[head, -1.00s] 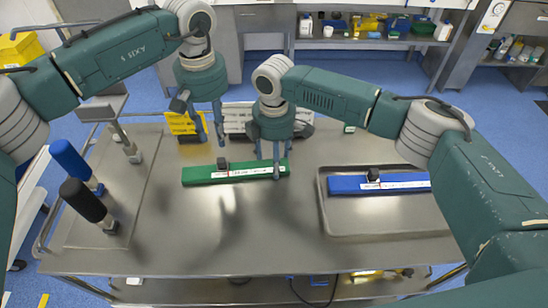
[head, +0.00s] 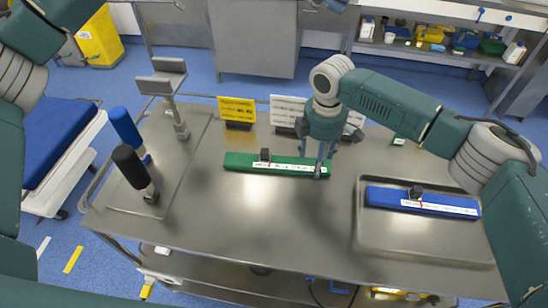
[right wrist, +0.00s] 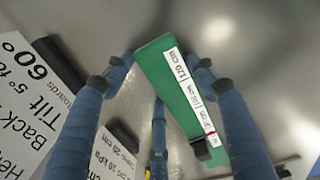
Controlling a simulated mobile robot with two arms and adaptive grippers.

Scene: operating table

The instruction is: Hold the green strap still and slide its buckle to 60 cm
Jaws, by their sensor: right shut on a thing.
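The green strap (head: 240,163) lies flat near the middle of the steel table, with a white scale label along it. Its black buckle (head: 265,155) sits left of the strap's middle. In the right wrist view the strap (right wrist: 170,82) runs between my fingers, "120 cm" reads near its end, and the buckle (right wrist: 202,150) sits farther along, beside a red mark. The number at the buckle is too small to read. My right gripper (head: 321,170) is shut on the strap's right end. My left arm rises out of the picture at top left; its gripper is not visible.
A blue strap (head: 420,202) with a black buckle lies in a steel tray (head: 400,245) on the right. A yellow sign (head: 237,110) and a white sign (head: 287,112) stand behind the green strap. Blue (head: 126,126) and black (head: 131,168) padded posts stand at left. The table front is clear.

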